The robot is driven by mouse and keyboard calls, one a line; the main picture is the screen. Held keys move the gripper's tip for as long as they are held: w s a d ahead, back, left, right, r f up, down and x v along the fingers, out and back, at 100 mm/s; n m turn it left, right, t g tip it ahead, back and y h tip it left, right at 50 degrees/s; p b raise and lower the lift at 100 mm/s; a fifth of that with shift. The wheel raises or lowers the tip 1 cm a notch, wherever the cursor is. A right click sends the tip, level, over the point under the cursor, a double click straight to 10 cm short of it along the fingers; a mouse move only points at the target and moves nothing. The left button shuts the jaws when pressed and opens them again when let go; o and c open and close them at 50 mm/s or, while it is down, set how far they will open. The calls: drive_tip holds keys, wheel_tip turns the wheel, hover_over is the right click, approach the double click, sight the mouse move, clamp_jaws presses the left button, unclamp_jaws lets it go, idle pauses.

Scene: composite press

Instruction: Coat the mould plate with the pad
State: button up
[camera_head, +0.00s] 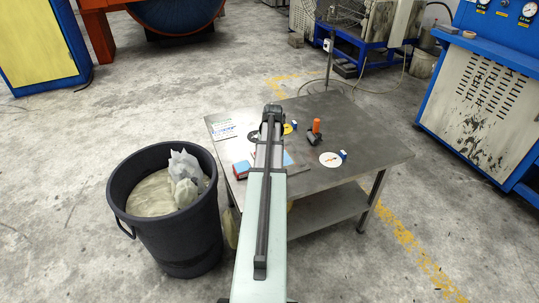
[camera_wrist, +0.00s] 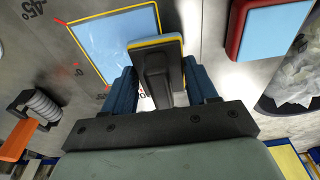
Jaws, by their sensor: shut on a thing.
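The pad (camera_wrist: 172,43), dark with a yellow edge and a black grip, is in my gripper (camera_wrist: 158,82). The blue fingers are shut on its grip from both sides. A flat light-blue rectangle with a yellow border, seemingly the mould plate (camera_wrist: 106,40), lies on the table. In the wrist view the pad overlaps its right part; I cannot tell whether they touch. In the head view a bit of the plate (camera_head: 288,158) shows right of my arm, which hides my gripper and the pad.
A red box with a light-blue top (camera_wrist: 264,32) sits beside the plate. A roller with an orange handle (camera_head: 316,126) and a white disc (camera_head: 330,159) are on the table (camera_head: 375,155), whose right side is mostly bare. A black bin (camera_head: 165,215) stands at the left.

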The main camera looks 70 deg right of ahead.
drive_tip(key=shift+r, duration=2.3)
